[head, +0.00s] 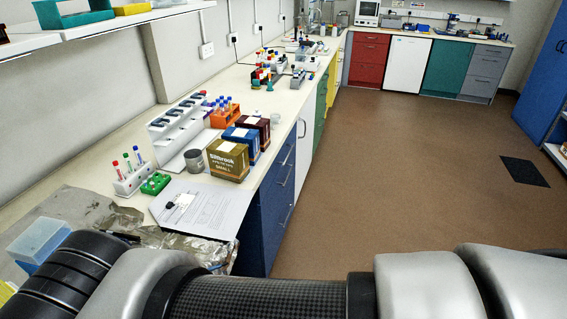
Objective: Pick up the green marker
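I cannot make out a green marker for certain. A white rack (132,182) on the left bench holds thin upright sticks with red, green and blue tops. The green-topped one (127,161) stands between the other two; whether it is a marker or a tube is too small to tell. A dark slim object (121,237) lies on the crumpled foil at the near end of the bench, partly hidden. My arm crosses the bottom of the head view, but my gripper is out of view.
A green rack (156,183) sits beside the white rack. Printed paper (212,210) lies in front, near the bench edge. A grey cup (194,160), brown box (228,160) and orange tube rack (226,117) stand beyond.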

